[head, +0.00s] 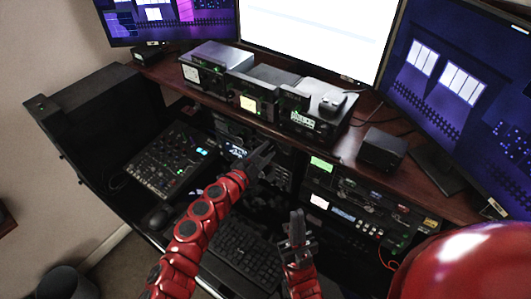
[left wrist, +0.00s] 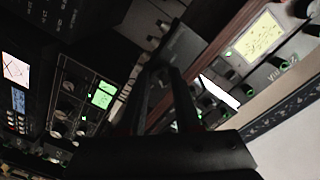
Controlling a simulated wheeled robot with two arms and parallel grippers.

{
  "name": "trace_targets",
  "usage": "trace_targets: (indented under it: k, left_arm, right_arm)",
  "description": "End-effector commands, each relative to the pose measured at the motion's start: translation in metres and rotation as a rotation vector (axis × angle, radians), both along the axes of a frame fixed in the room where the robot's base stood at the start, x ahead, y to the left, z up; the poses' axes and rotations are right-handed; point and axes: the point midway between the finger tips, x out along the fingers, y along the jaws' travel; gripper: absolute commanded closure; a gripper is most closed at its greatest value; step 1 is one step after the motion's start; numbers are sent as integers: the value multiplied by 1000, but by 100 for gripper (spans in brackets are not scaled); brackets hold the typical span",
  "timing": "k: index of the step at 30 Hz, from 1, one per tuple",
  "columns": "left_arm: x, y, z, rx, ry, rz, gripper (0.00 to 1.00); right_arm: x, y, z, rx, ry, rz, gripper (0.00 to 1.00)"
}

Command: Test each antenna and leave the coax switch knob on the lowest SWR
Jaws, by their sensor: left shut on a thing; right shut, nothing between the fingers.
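My left gripper (head: 262,158) is at the front of the equipment rack, below the wooden shelf. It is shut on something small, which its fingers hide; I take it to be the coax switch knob. In the left wrist view the dark fingers (left wrist: 168,85) reach in among the panels, and the held part is too dark to make out. Lit meters show on the shelf boxes, one pale yellow meter (head: 248,103) near the middle. A lit yellow meter (left wrist: 262,38) also shows in the left wrist view, its needle too small to read. My right gripper (head: 297,225) is shut and empty above the desk.
A keyboard (head: 240,255) lies below my grippers. A mixer (head: 165,157) stands left of them. Rack units (head: 365,205) with lit displays stand to the right. The wooden shelf (head: 340,140) edge runs above my left gripper, with a small black box (head: 382,149) on it.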

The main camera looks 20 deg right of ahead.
Motion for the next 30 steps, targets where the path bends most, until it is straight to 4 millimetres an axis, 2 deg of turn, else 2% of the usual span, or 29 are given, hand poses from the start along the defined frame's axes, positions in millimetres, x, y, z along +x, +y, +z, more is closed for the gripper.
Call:
trace_targets:
  k: [17, 18, 23, 30]
  left_arm:
    - [0, 0, -1, 27, -32, -1, 100]
    - [0, 0, -1, 27, -33, -1, 66]
    - [0, 0, -1, 27, -33, -1, 38]
    - [0, 0, 0, 25, -32, -1, 38]
  right_arm:
    - [0, 0, -1, 0, 0, 0, 100]
    - [0, 0, -1, 0, 0, 0, 100]
    - [0, 0, -1, 0, 0, 0, 100]
    - [0, 0, -1, 0, 0, 0, 100]
